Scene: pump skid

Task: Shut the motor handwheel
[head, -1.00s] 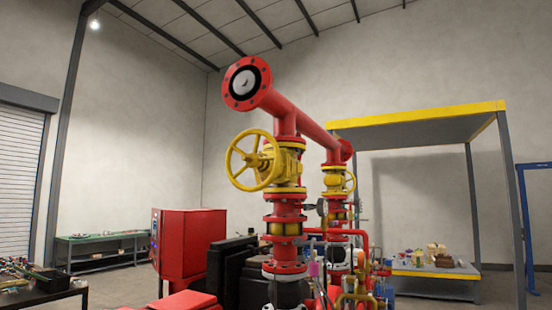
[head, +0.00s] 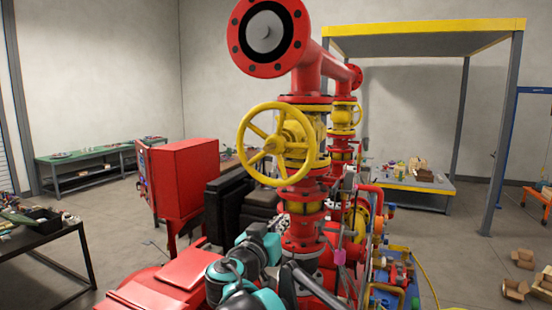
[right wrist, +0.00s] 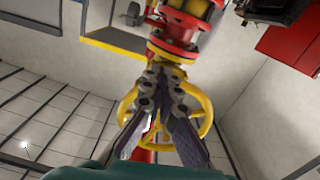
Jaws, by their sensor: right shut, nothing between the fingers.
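The yellow spoked handwheel (head: 242,139) is on a yellow valve body on the red vertical pipe, near the middle of the head view. Its rim also shows in the right wrist view (right wrist: 207,112), behind the fingers. My right gripper (head: 285,234) is below the handwheel in the head view, close to the red pipe flanges, and looks apart from the wheel. In the right wrist view its fingers (right wrist: 163,78) are together with nothing between them. They overlap the wheel in that view, so contact is hard to judge. My left gripper is out of view.
A red cabinet (head: 183,180) stands left of the pump. Small pipes and fittings (head: 393,270) crowd the right side. A yellow-topped frame (head: 425,38) stands behind.

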